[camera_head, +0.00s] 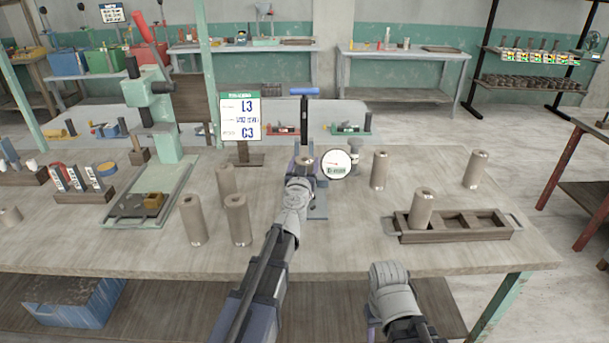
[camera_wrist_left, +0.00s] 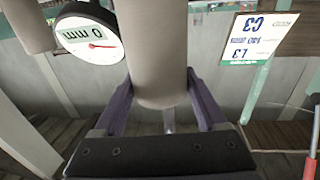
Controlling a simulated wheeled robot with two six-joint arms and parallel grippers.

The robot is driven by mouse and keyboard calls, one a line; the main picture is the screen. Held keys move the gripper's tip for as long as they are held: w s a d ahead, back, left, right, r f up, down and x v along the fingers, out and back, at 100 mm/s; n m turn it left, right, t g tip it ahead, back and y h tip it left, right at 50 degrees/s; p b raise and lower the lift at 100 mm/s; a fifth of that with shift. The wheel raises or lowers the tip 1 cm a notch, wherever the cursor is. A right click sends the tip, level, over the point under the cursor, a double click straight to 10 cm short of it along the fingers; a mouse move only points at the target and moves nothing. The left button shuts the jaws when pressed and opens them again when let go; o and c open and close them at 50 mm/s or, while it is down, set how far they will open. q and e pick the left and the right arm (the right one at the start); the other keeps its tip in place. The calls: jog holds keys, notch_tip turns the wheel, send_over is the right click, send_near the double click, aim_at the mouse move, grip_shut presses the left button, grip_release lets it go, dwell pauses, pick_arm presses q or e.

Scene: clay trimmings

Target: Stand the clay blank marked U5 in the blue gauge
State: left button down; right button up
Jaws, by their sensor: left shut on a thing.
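My left gripper (camera_head: 305,168) is at the blue gauge (camera_head: 304,91) and is shut on a tan cylindrical clay blank, whose round top (camera_head: 306,160) shows faintly in the head view. In the left wrist view the blank (camera_wrist_left: 155,45) sits between the purple fingers (camera_wrist_left: 165,105). The gauge's dial (camera_head: 336,164) is beside it and also shows in the left wrist view (camera_wrist_left: 88,38). I cannot tell whether the blank's foot touches the gauge base (camera_head: 318,211). No U5 mark is readable. My right wrist shows low in the head view; its fingertips are not clear.
Blanks stand left of the gauge (camera_head: 193,220), (camera_head: 237,220), (camera_head: 225,178) and right of it (camera_head: 379,170), (camera_head: 475,170). Another blank (camera_head: 422,208) stands in the left compartment of a wooden tray (camera_head: 460,237). A sign (camera_head: 240,117) and a green press (camera_head: 150,90) stand left.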

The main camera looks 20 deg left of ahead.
pick_arm(q)
jog(key=shift+f+b, duration=0.85)
jog(key=shift+f, duration=0.45)
jog(key=shift+f, duration=0.15)
grip_release()
jog(key=s+d, duration=0.1)
jog(key=s, duration=1.1)
jog(key=shift+d+r, duration=0.2)
jog(key=shift+d, duration=0.2)
